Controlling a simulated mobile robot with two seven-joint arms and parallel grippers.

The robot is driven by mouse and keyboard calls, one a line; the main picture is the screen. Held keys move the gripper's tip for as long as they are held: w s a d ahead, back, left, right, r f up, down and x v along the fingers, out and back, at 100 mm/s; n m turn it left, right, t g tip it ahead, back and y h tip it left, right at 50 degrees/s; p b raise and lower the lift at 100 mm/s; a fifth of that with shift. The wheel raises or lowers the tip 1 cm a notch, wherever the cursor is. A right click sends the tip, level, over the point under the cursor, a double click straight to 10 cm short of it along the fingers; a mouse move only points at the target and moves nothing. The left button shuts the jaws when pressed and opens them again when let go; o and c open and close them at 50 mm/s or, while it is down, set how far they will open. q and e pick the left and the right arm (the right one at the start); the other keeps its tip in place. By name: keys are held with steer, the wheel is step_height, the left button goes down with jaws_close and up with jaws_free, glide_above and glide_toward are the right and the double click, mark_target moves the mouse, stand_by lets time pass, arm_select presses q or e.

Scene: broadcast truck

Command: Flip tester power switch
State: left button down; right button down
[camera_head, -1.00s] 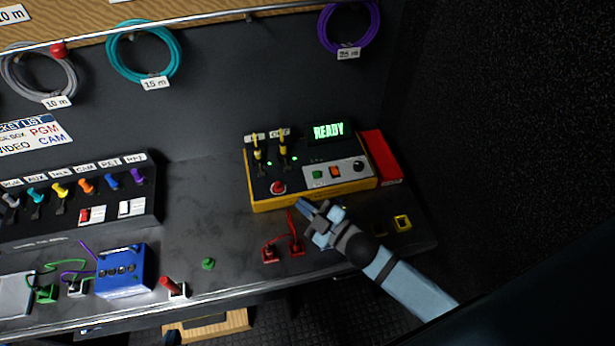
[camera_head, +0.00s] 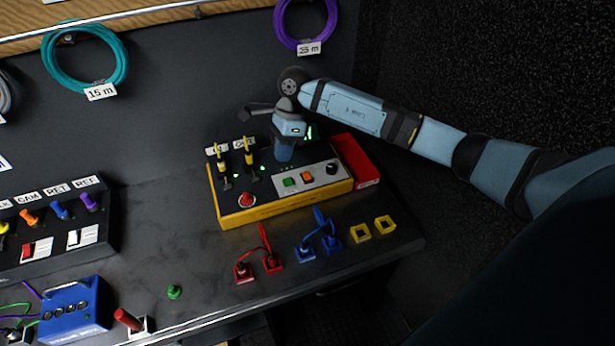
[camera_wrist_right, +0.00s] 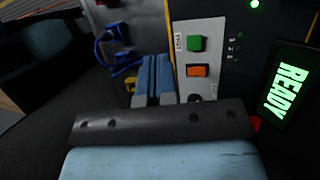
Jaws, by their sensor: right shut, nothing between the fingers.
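The tester (camera_head: 290,208) is a yellow-edged box with a black top, near the right end of the bench. Its white panel (camera_head: 318,177) carries a green button, an orange button and a black knob (camera_head: 333,168). A red button (camera_head: 247,199) sits at its front left. I cannot tell which control is the power switch. My right gripper (camera_head: 284,154) points down over the back of the tester, shut and empty, hiding most of the display. In the right wrist view its fingers (camera_wrist_right: 153,82) lie beside the white panel (camera_wrist_right: 203,50), and the display (camera_wrist_right: 285,88) reads READY. My left gripper is not in view.
Two yellow-topped plugs (camera_head: 249,155) stand on the tester's left side. A red box (camera_head: 358,160) adjoins its right. Red connectors (camera_head: 258,262), blue connectors (camera_head: 318,240) and yellow square frames (camera_head: 372,230) lie in front. The bench (camera_head: 190,240) is mostly clear left of them.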

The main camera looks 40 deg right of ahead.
steer(key=w+d+r+h, duration=0.2)
steer(key=d+r+h, duration=0.1)
steer(key=d, duration=0.4)
steer(key=shift+d+h+b, duration=0.3)
steer(key=shift+d+b, duration=0.05)
steer(key=shift+d, duration=0.05)
steer(key=p, duration=0.2)
glide_toward(308, 177)
steer(key=f, duration=0.5)
steer(key=s+f, duration=0.1)
steer(key=f, duration=0.1)
steer(key=shift+s+a+f, duration=0.1)
steer(key=shift+s+f, duration=0.05)
steer(key=shift+f, duration=0.1)
